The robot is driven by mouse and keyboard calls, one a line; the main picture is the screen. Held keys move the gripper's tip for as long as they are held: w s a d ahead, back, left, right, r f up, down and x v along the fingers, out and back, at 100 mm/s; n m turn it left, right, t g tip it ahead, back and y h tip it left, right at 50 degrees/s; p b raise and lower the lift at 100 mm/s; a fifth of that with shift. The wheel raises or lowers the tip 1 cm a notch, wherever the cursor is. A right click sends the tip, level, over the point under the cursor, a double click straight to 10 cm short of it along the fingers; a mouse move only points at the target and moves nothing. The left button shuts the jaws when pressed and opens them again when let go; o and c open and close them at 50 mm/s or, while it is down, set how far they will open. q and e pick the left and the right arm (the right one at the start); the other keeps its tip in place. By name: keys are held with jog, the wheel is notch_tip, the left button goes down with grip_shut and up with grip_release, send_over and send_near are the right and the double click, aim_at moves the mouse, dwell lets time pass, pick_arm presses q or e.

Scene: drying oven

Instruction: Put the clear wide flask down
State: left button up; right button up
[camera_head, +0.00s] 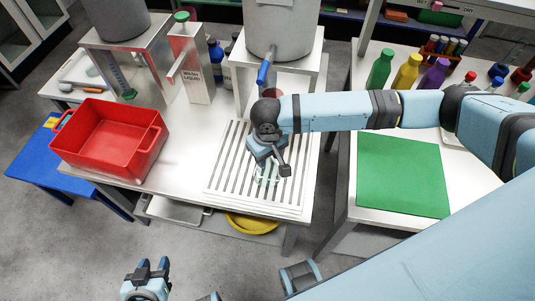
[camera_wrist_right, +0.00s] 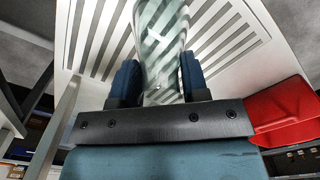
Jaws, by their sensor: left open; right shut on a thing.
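The clear wide flask (camera_wrist_right: 162,45) is between the two fingers of my right gripper (camera_wrist_right: 158,80) in the right wrist view. The gripper is shut on it. In the head view the flask (camera_head: 267,174) shows faintly below my right gripper (camera_head: 270,158), over the white slatted drying rack (camera_head: 225,188). I cannot tell whether its base touches the slats. My left gripper (camera_head: 151,268) is open and empty at the bottom left of the head view, over the floor and away from the table.
A red bin (camera_head: 110,140) stands on the table left of the rack and shows in the wrist view (camera_wrist_right: 280,110). A wash liquid dispenser (camera_head: 192,65) and a tank with a blue tap (camera_head: 264,72) stand behind. A green mat (camera_head: 402,175) and several bottles (camera_head: 407,72) are on the right table.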

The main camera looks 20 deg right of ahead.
jog(key=shift+f, duration=0.1)
jog(key=o, duration=1.2)
